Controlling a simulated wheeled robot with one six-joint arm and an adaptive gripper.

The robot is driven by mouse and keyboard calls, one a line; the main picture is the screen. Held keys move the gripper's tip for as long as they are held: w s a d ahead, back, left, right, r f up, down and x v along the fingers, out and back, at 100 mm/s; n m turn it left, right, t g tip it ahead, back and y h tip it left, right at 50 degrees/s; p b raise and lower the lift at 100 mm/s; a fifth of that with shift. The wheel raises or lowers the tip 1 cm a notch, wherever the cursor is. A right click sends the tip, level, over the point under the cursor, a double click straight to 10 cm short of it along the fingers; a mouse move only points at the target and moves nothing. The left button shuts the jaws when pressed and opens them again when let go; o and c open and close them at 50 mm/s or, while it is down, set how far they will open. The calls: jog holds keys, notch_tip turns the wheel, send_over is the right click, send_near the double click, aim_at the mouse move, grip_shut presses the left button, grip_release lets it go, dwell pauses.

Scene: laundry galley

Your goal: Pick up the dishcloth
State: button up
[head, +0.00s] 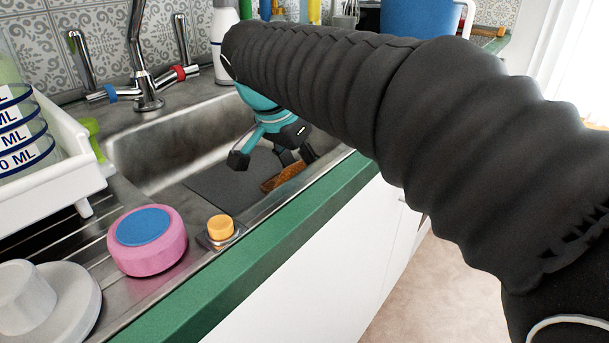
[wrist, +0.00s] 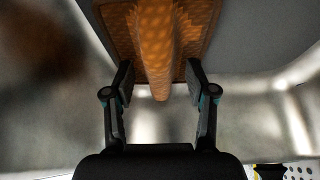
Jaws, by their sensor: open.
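The dishcloth (head: 284,177) is orange-brown with a pale dotted pattern and lies in the sink on a dark grey mat, partly hidden by my gripper in the head view. In the wrist view the dishcloth (wrist: 154,45) has a raised ridge down its middle, and its near end lies between my fingers. My gripper (wrist: 158,85) is open, with one finger on each side of the ridge. In the head view my gripper (head: 296,158) points down into the sink at the cloth. I cannot tell whether the fingers touch it.
The metal sink (head: 150,150) has walls around my gripper, and the grey mat (head: 222,183) covers part of its floor. A tap (head: 140,60) stands behind. A pink and blue round object (head: 147,240), a yellow-topped item (head: 220,228) and a white rack (head: 60,165) stand at the left.

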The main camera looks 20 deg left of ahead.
aim_at(300, 161)
dwell(0.3)
grip_shut()
notch_tip(300, 161, up, 18)
jog(key=p, duration=0.2)
jog(key=s+d+b, duration=0.2)
jog(key=d, duration=0.6)
jog(key=s+d+b, duration=0.2)
jog(key=s+d, duration=0.1)
jog(key=d, duration=0.6)
jog(key=shift+d+r, duration=0.15)
jog(key=shift+r, duration=0.05)
